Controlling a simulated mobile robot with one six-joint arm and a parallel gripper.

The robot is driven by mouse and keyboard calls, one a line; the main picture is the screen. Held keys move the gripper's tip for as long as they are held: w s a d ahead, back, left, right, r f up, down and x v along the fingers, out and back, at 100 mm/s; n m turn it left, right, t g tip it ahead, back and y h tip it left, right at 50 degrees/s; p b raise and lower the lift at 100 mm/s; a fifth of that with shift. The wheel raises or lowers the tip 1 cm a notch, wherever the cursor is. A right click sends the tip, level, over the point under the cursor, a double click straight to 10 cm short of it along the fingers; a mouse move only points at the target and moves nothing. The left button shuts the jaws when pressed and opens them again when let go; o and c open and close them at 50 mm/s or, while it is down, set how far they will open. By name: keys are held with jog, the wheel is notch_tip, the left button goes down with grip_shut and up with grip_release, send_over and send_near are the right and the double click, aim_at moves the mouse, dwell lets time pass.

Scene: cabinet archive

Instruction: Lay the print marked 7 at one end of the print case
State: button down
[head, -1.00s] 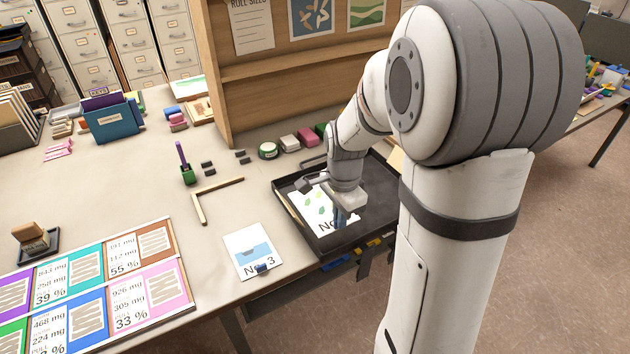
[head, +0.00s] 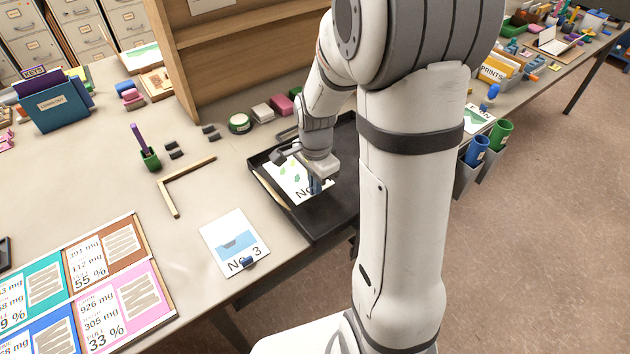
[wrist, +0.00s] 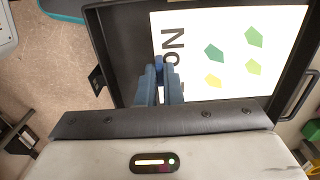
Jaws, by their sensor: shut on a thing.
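A white print (head: 290,177) with green and yellow leaf shapes is at the black open case (head: 327,226), which has low walls and a handle. In the wrist view the same print (wrist: 235,50) shows "No", but its number is hidden behind my fingers. My gripper (head: 315,187) points down at the print's lettered edge. In the wrist view my gripper's blue fingers (wrist: 159,72) are close together and shut at that edge. I cannot tell whether the print rests on the case floor (wrist: 120,40) or is slightly raised.
A print marked No 3 (head: 232,240) lies left of the case, with a small blue piece at its lower edge. A wooden L-shaped strip (head: 170,196) and a green pen cup (head: 150,159) stand farther left. A wooden shelf (head: 240,60) rises behind.

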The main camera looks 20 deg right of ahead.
aim_at(315, 210)
jog(key=shift+f+b, duration=2.3)
jog(key=shift+f, duration=0.65)
jog(key=shift+f, duration=0.1)
jog(key=shift+f+b, duration=0.4)
jog(key=c, duration=1.5)
grip_release()
jog(key=shift+r, duration=0.1)
jog(key=shift+c, duration=0.4)
jog(key=shift+r+p, duration=2.6)
jog(key=shift+r, duration=0.9)
